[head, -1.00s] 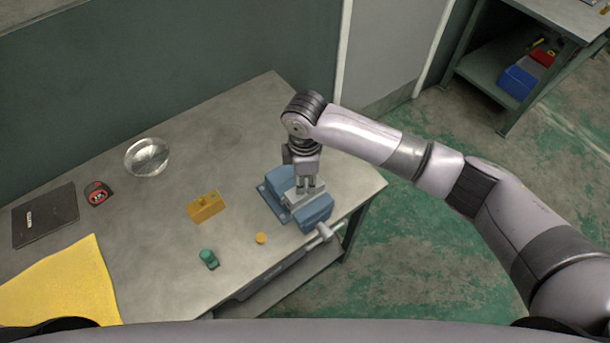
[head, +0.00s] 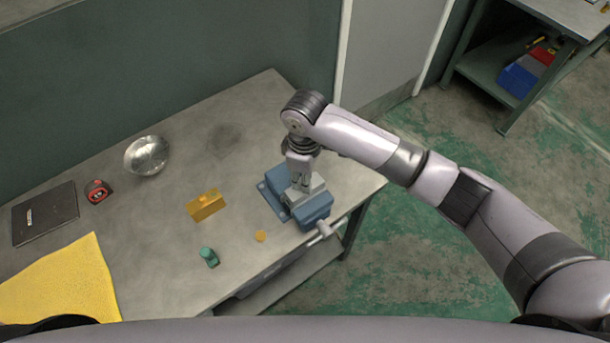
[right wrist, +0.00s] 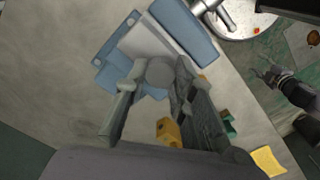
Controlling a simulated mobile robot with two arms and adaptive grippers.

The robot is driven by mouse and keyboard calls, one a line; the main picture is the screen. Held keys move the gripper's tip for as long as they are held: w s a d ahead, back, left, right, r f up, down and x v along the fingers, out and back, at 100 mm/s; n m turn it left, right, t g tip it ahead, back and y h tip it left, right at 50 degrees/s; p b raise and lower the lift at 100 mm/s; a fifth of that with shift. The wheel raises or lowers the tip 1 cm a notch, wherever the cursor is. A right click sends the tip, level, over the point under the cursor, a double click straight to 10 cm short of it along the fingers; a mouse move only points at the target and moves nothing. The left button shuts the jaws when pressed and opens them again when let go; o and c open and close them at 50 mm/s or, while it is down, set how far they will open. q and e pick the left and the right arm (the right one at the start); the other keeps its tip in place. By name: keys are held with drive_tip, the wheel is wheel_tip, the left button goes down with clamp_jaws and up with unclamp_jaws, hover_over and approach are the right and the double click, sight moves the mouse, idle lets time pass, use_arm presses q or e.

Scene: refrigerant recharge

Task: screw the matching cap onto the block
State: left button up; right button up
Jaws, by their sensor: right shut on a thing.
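A blue vise (head: 316,212) with pale grey jaws stands at the right part of the table; it also shows in the right wrist view (right wrist: 184,29). My right gripper (head: 301,188) points down over the vise. In the right wrist view, its fingers (right wrist: 158,78) are closed around a grey round cap (right wrist: 160,72), right over the pale grey metal between the vise jaws. I cannot tell where the grey block ends and the jaws begin, nor whether the cap sits fully down. An orange cap (head: 260,236) and a green piece (head: 208,257) lie apart on the table. My left gripper is out of view.
A metal bowl (head: 147,156), a red-black tool (head: 98,191), a dark notebook (head: 45,215) and a yellow cloth (head: 62,285) are further left. The vise handle (head: 325,230) sticks out past the front edge.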

drive_tip(key=shift+m, duration=1.4)
drive_tip(key=m, duration=0.3)
drive_tip(key=shift+m, duration=0.5)
drive_tip(key=m, duration=0.4)
drive_tip(key=o, duration=0.9)
drive_tip(key=shift+o, duration=0.4)
